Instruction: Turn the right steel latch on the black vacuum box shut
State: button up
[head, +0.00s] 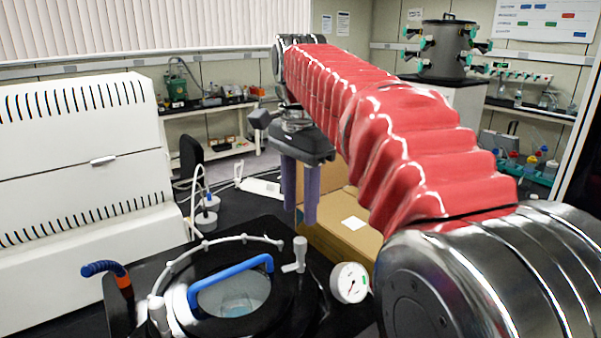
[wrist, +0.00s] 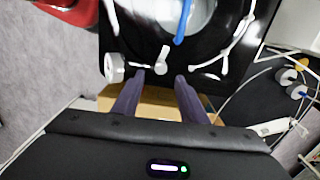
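The black vacuum box (head: 318,312) stands at the bottom of the head view, with a round lid opening and a blue handle (head: 232,283) across it. The right latch (head: 297,256) is a pale grey lever at the box's right rim, its knob upright and a short arm pointing left. It also shows in the wrist view (wrist: 162,61). The left latch (head: 158,314) is at the near left rim. My gripper (head: 303,214) points down above and behind the right latch, apart from it. In the wrist view its purple fingers (wrist: 160,77) are apart and empty, with the latch beyond the gap.
A round white gauge (head: 350,283) sits close right of the right latch. A cardboard box (head: 340,240) lies behind the vacuum box. A white hose (head: 205,243) curves around the lid's far left side. A large white machine (head: 80,190) fills the left.

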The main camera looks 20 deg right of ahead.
notch_tip(320, 180, up, 6)
jog(key=shift+r, duration=0.15)
dwell(0.3)
jog(key=shift+s, duration=0.15)
